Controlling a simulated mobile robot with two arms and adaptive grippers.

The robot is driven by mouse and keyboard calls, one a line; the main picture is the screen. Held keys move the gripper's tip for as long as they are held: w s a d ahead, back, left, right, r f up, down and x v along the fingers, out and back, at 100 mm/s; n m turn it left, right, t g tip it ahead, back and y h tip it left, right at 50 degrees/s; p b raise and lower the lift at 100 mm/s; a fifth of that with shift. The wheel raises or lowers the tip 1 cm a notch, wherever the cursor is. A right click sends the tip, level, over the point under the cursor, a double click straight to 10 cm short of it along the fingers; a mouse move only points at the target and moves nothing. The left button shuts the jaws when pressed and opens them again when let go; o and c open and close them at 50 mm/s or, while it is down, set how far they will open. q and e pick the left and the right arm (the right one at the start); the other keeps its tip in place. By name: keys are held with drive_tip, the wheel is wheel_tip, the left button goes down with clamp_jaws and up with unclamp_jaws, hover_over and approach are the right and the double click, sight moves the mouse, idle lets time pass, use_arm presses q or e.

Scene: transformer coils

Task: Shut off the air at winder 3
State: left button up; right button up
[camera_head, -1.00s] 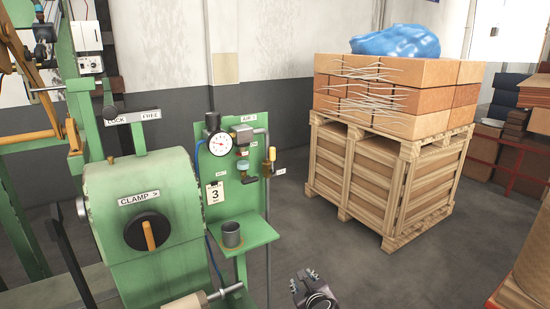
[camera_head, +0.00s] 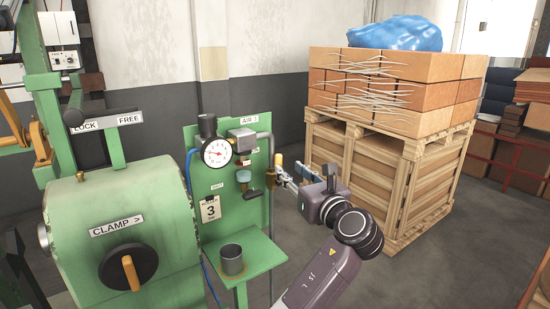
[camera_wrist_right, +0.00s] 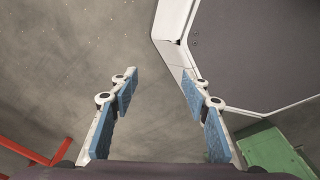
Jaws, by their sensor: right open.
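The green air panel (camera_head: 232,134) of winder 3 carries a sign reading AIR 3 (camera_head: 250,121) and a card with a 3 (camera_head: 210,209). A round gauge (camera_head: 216,153) sits at its upper left. A yellow valve handle (camera_head: 279,160) stands upright by the pipe at the panel's right edge. My left gripper (camera_head: 288,172) is just right of and slightly below this handle, its fingers apart and pointing at the pipe. I cannot tell whether it touches the valve. In the right wrist view, my right gripper (camera_wrist_right: 158,80) is open and empty above grey floor.
The green winder housing (camera_head: 115,205) with its CLAMP knob (camera_head: 128,267) stands left of the panel. A grey cup (camera_head: 232,259) is on the panel's shelf (camera_head: 262,250). A wooden crate (camera_head: 375,165) with stacked boxes (camera_head: 395,85) stands behind my left arm.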

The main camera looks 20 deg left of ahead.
sight(280, 160)
use_arm(q)
drive_tip(key=shift+w+a+r+p, duration=0.2)
drive_tip(key=shift+w+a+p, duration=0.05)
drive_tip(key=shift+w+a, duration=0.35)
drive_tip(key=shift+w+a+r+p, duration=0.2)
drive_tip(key=shift+w+a, duration=0.25)
drive_tip(key=shift+w, duration=0.1)
drive_tip(key=shift+f+x, duration=0.2)
drive_tip(key=shift+x, duration=1.05)
drive_tip(key=shift+w+a, duration=0.25)
drive_tip(key=shift+w, duration=0.1)
drive_tip(key=shift+c, duration=0.2)
drive_tip(key=shift+a+f, duration=0.1)
drive_tip(key=c, duration=0.7)
clamp_jaws()
drive_tip(key=shift+p, duration=0.3)
use_arm(e)
drive_tip(key=s+d, duration=0.1)
drive_tip(key=s+d+r, duration=0.1)
drive_tip(key=shift+s+d+r, duration=0.1)
drive_tip(key=shift+s+r, duration=0.15)
drive_tip(key=shift+s, duration=0.05)
